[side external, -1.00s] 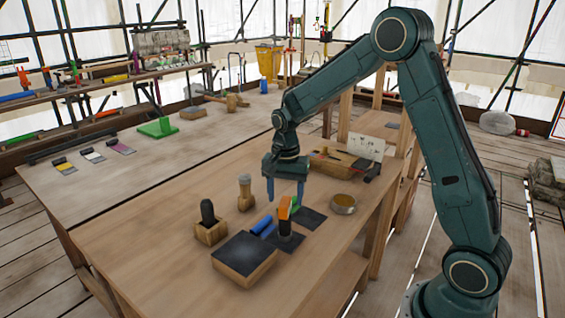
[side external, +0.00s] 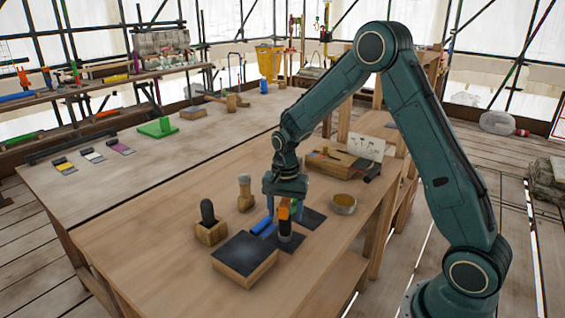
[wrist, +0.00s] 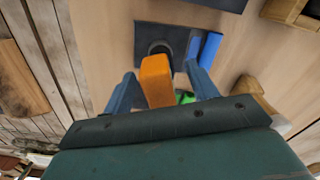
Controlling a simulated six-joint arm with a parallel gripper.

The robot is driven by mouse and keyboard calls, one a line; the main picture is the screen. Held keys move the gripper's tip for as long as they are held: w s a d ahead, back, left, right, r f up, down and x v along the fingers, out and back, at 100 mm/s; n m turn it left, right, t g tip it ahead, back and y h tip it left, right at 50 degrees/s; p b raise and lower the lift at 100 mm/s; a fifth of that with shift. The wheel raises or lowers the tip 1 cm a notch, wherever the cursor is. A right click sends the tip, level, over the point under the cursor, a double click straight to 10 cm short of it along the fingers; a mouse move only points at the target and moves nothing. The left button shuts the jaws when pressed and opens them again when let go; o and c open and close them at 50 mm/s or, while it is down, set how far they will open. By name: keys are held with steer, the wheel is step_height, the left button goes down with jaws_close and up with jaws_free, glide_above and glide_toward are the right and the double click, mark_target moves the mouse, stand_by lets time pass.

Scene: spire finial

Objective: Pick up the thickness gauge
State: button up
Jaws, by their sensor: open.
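The thing I take for the thickness gauge is an upright piece with an orange block (side external: 284,213) above a dark round foot (side external: 286,237). It stands on a dark square mat (side external: 284,247). In the wrist view the orange block (wrist: 156,80) lies between my fingers, with the dark foot (wrist: 160,47) beyond it. My gripper (side external: 285,214) points down over it, one finger on each side. The fingers are apart and no grip shows. A small green part (wrist: 186,98) shows beside the orange block, partly hidden by my gripper.
A blue cylinder (side external: 262,225) lies close on the left. A dark-topped wooden block (side external: 245,258), a wooden holder with a black-topped tool (side external: 209,227) and a wooden peg-like tool (side external: 245,194) stand nearby. A round brass-coloured dish (side external: 343,204) is at the right.

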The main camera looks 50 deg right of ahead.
mark_target(285, 201)
jaws_close()
steer(key=shift+r, duration=0.2)
step_height(285, 201, up, 20)
steer(key=shift+f, duration=0.15)
stand_by(0.7)
steer(key=shift+f, duration=0.15)
stand_by(0.5)
step_height(285, 201, down, 14)
steer(key=n, duration=1.1)
steer(key=shift+w+f, duration=0.1)
steer(key=shift+f, duration=0.15)
steer(key=shift+f+n, duration=0.6)
steer(key=shift+f, duration=0.05)
